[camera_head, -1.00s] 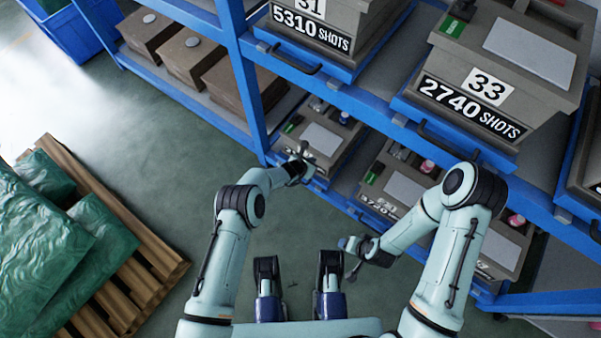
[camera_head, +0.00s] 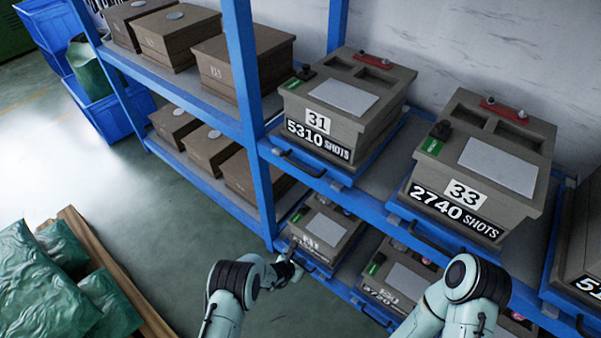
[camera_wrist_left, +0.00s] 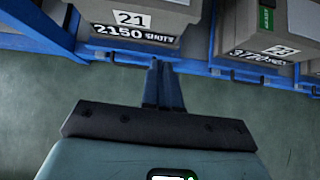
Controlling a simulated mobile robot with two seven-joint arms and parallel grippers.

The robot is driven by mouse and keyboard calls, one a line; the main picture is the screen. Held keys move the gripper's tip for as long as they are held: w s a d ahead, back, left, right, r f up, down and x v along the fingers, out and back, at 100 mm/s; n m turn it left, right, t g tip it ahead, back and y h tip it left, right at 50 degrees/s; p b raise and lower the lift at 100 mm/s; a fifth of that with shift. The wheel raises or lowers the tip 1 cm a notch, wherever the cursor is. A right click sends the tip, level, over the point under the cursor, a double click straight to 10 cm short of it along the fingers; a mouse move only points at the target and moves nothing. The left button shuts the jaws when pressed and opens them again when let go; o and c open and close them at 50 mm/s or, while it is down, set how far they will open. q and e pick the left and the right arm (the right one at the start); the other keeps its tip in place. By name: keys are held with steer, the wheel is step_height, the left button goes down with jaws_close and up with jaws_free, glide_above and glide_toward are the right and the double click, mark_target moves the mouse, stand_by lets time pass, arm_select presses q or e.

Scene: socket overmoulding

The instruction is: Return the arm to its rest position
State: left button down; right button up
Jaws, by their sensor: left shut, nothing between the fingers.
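My left arm comes up from the bottom of the head view. My left gripper (camera_head: 290,268) is small there, close to the front of the lower-shelf mould box numbered 21 (camera_head: 326,228). In the left wrist view the gripper's two fingers (camera_wrist_left: 163,85) are together with nothing between them, and they point towards the rack. Box 21, marked 2150 shots, is just beyond the fingertips in that view (camera_wrist_left: 133,30). I cannot tell whether the fingers touch the rack. My right arm (camera_head: 470,290) shows only around its elbow at the lower right, and its gripper is out of frame.
The blue rack (camera_head: 262,150) holds mould boxes 31 (camera_head: 318,121) and 33 (camera_head: 463,194) on its upper shelf. Another box (camera_head: 395,284) stands low, near my right arm. Green sacks (camera_head: 45,285) lie on a wooden pallet at left. Green floor (camera_head: 150,235) between is clear.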

arm_select(q)
steer(key=s+a+r+m+g+y+p, duration=0.1)
steer(key=s+a+r+m+g+p, duration=0.2)
steer(key=s, duration=0.6)
steer(key=s+a+m+g+y+p, duration=0.1)
steer(key=s+a+m+g+p, duration=0.3)
steer(key=s, duration=0.5)
steer(key=s+a+r+m+g+y+p, duration=0.1)
steer(key=s+a+r+m+g, duration=0.1)
steer(key=s+a+m, duration=0.6)
steer(key=s+d+r+m+t+h+p, duration=0.1)
steer(key=s+d+r+m+p, duration=0.1)
steer(key=s+r+m+p, duration=0.4)
steer(key=s+r+m, duration=0.3)
steer(key=r, duration=0.4)
steer(key=shift+s+d+r, duration=0.2)
steer(key=shift+s, duration=0.2)
arm_select(e)
step_height(320, 180, up, 14)
steer(key=g, duration=0.1)
steer(key=shift+s+a, duration=0.3)
steer(key=shift+s, duration=0.15)
